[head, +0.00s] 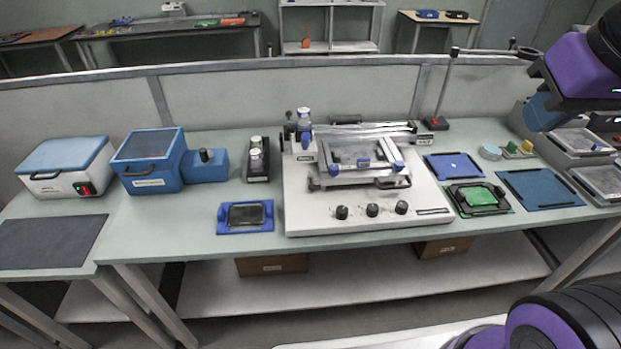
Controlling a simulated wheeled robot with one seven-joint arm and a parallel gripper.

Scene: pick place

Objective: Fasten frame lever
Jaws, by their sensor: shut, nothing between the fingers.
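A white stencil-printer-like machine (300,205) stands in the middle of the bench. Its raised metal frame (322,179) has blue clamp-like pieces (362,162) and a dark handle at its front right. A post with a blue-and-white top (304,118) and a small black knob stands at the machine's back left. Which part is the frame lever is not clear from this view. My gripper (541,112) is at the upper right, shut and empty, with blue finger parts pointing down. It is well to the right of the machine and apart from it.
A tall thin stand (446,88) rises behind the machine's right side. Blue trays (541,187), a green board (478,195) and small containers lie right. Blue boxes (150,165) and a blue holder (223,220) are left. A low partition (220,95) runs behind the bench.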

